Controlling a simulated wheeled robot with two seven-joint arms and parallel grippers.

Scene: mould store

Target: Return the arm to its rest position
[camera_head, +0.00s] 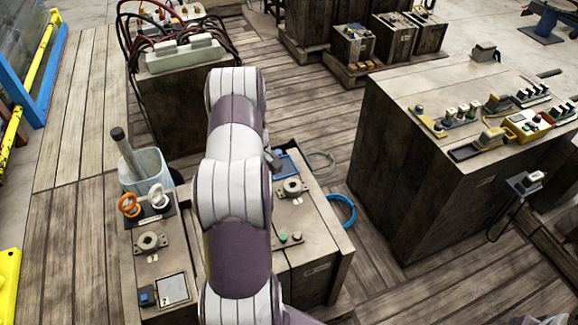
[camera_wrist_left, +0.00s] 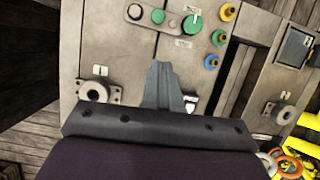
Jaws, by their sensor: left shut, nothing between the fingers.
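My left arm (camera_head: 235,180) comes up from the bottom of the head view and bends down over the grey-topped cabinets. I cannot tell how far the fingers are from the panel. My right gripper is not in view.
A bucket (camera_head: 146,168) with a dark rod stands left of the arm, near orange and white rings (camera_head: 130,206). A large wooden cabinet (camera_head: 385,150) with devices on top stands right. A cabled crate (camera_head: 175,80) stands behind.

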